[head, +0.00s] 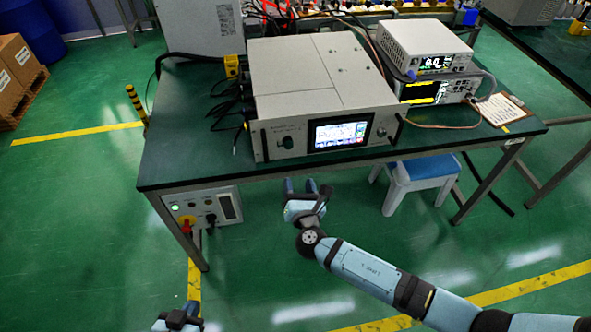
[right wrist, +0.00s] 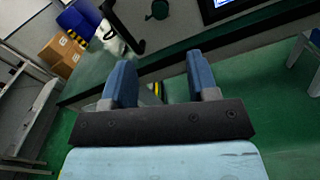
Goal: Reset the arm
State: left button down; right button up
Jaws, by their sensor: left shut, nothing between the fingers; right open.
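My right gripper (head: 307,186) is open and empty, in front of the workbench's front edge and below the microwave generator (head: 325,92). Its two blue fingers stand apart in the right wrist view (right wrist: 160,75), with only bench edge and floor between and beyond them. My right arm (head: 372,272) reaches in from the lower right. My left gripper (head: 180,316) shows only partly at the bottom edge, low over the floor, shut and apart from anything. The generator sits on the bench with its screen lit.
The dark green workbench (head: 190,140) fills the middle; a control box (head: 203,208) hangs under its left front. Stacked instruments (head: 425,50) and a clipboard (head: 500,108) lie at right. A blue-topped stool (head: 422,170) stands beneath. Cardboard boxes (head: 18,75) are far left. Front floor is clear.

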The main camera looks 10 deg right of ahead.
jog(key=s+d+f+m+g+p, duration=0.1)
jog(key=s+f+m+g+p, duration=0.15)
jog(key=s+m, duration=0.4)
jog(key=s+d+f+m+g+p, duration=0.1)
jog(key=s+d+m+g+p, duration=0.15)
jog(key=s+m, duration=0.35)
jog(key=s+d+r+m+g+y+p, duration=0.1)
jog(key=s+d+r+m, duration=0.1)
jog(key=s+m, duration=0.4)
jog(key=s+d+r+m+g+y+p, duration=0.1)
jog(key=s+d+r+m, duration=0.1)
jog(key=s+d+m, duration=0.2)
jog(key=s+m, duration=0.3)
jog(key=m, duration=0.4)
jog(key=shift+d+r+y+p, duration=0.3)
jog(key=shift+y+p, duration=0.05)
jog(key=shift+y, duration=0.05)
